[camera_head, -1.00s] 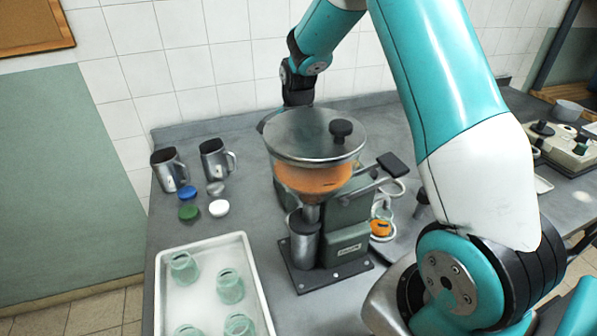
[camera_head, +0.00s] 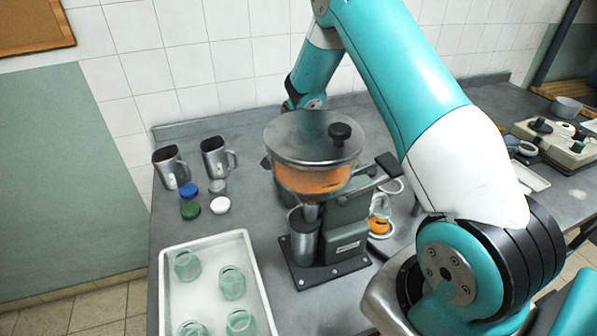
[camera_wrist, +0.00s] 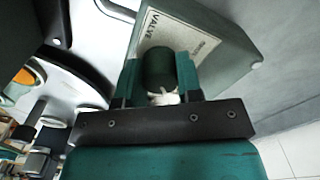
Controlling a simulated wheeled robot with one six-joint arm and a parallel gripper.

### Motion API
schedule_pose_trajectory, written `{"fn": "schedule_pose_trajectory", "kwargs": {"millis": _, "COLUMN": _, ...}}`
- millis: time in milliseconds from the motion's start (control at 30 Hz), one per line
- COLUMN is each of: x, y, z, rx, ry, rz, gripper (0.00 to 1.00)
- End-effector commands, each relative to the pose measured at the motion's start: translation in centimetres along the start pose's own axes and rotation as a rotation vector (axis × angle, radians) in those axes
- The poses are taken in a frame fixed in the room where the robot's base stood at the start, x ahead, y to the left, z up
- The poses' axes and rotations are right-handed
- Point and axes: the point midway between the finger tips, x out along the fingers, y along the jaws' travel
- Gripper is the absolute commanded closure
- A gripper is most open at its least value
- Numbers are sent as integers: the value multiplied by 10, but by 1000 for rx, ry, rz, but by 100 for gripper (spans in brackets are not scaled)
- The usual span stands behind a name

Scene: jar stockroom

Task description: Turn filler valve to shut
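In the wrist view a dark green cylindrical valve knob (camera_wrist: 158,68) stands out from a grey-green housing (camera_wrist: 225,50) with a label that reads "VALVE". My gripper (camera_wrist: 158,75) has one finger on each side of the knob. The fingers look close against it, but I cannot tell whether they press on it. A small white piece (camera_wrist: 163,97) shows at the knob's near end. In the head view the filler (camera_head: 348,215) stands on the bench with a lidded hopper of orange filling (camera_head: 315,180). My gripper and the knob are hidden behind it there.
A white tray (camera_head: 262,290) with several glass jars lies front left of the filler. Two metal jugs (camera_head: 215,160) and several lids (camera_head: 190,209) stand left. A jar with orange contents (camera_head: 378,226) is right of the filler. The tiled wall is close behind.

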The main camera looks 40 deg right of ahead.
Motion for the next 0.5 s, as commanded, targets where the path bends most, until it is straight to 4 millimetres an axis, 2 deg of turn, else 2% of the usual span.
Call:
{"fn": "schedule_pose_trajectory", "kwargs": {"millis": 33, "x": 0, "y": 0, "z": 0, "rx": 0, "ry": 0, "rz": 1, "gripper": 80}}
{"fn": "schedule_pose_trajectory", "kwargs": {"millis": 100, "x": 0, "y": 0, "z": 0, "rx": 0, "ry": 0, "rz": 1, "gripper": 90}}
{"fn": "schedule_pose_trajectory", "kwargs": {"millis": 500, "x": 0, "y": 0, "z": 0, "rx": -72, "ry": 0, "rz": 0, "gripper": 90}}
